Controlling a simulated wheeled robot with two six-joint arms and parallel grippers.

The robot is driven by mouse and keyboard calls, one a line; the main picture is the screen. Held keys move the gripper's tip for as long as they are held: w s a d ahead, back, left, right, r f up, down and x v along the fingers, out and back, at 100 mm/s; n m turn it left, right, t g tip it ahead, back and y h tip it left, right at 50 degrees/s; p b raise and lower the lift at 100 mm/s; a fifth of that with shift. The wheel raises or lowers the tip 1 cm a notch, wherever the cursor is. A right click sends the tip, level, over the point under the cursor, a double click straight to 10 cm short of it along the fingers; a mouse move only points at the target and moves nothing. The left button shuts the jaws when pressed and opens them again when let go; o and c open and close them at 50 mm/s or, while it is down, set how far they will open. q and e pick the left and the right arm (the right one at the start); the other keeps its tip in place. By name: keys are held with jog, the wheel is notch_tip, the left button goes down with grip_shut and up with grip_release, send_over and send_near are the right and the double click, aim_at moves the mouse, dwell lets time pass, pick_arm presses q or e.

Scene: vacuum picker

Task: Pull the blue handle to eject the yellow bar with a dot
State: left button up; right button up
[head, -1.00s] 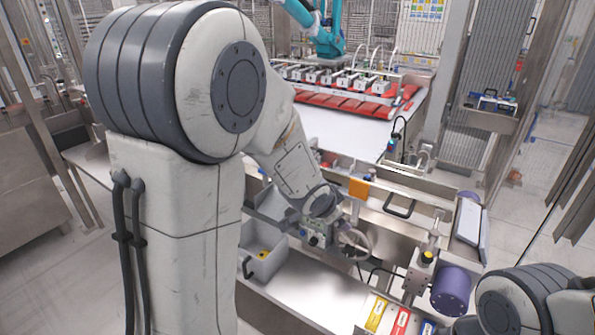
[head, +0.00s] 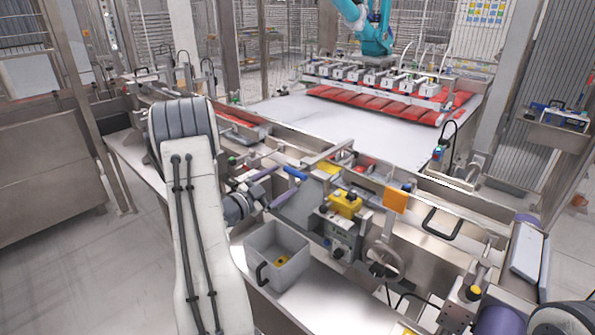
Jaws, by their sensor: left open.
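The blue handle (head: 295,172) sticks out slantwise near the middle of the machine, above a sloping grey metal plate. A yellow piece (head: 328,168) lies on the rail just right of it; I cannot make out a dot on it. My left gripper (head: 258,194) is open, left of and a little below the blue handle, apart from it. Its fingers are small and partly lost against the metal parts. My right gripper is not in view.
A grey bin (head: 262,240) with a black handle stands in front, a yellow marked piece (head: 282,261) inside. A yellow block (head: 344,204) tops a control box (head: 338,238). A handwheel (head: 384,260) and orange tag (head: 396,200) are right. The metal shelf (head: 300,305) has free room.

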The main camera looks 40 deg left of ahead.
aim_at(293, 174)
pick_arm(q)
jog(key=w, duration=0.2)
jog(key=w+p, duration=0.1)
jog(key=w, duration=0.4)
jog(key=shift+w+d, duration=0.1)
jog(key=shift+d, duration=0.15)
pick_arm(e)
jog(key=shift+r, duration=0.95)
